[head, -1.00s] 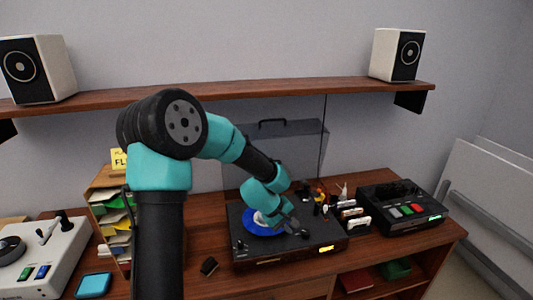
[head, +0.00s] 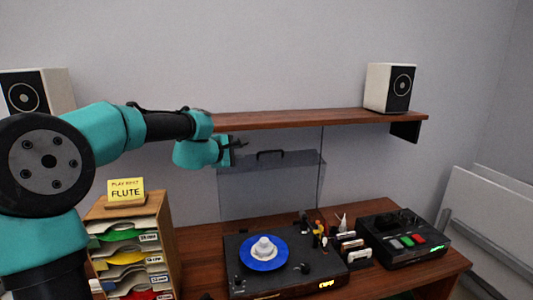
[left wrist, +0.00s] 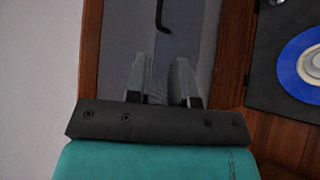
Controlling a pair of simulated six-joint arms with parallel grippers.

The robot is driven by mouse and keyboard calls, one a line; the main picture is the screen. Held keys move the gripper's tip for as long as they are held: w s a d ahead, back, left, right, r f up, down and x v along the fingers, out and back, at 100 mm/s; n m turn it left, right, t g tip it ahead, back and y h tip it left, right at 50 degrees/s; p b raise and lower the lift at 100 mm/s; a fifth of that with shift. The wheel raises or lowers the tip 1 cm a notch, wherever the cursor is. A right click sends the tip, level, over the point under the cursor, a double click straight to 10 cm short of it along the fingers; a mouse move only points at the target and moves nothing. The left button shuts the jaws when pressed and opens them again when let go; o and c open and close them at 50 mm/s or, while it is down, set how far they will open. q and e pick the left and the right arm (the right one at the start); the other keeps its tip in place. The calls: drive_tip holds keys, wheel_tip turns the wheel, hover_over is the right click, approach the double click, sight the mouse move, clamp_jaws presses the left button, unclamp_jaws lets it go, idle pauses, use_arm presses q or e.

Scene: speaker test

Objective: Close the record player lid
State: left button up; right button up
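The record player (head: 300,252) sits on the wooden desk with a blue record (head: 248,262) on it. Its smoky see-through lid (head: 270,190) stands open and upright behind it, with a black handle (head: 270,154) along the top edge. My left gripper (head: 238,148) is near the lid's upper left corner, left of the handle. In the left wrist view its two fingers (left wrist: 163,82) are apart with nothing seen between them, and part of the handle (left wrist: 162,16) shows beyond them. I cannot tell whether they touch the lid. My right gripper is not in view.
A wooden shelf (head: 330,116) with speakers (head: 390,88) runs above and behind the lid. A paper sorter (head: 135,252) with a FLUTE sign (head: 126,190) stands left of the player. Small items (head: 345,248) and a black device (head: 405,236) stand to the right.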

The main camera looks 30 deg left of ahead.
sight(267, 161)
use_arm(q)
drive_tip(key=x, duration=1.7)
drive_tip(key=shift+w+f, duration=0.1)
clamp_jaws()
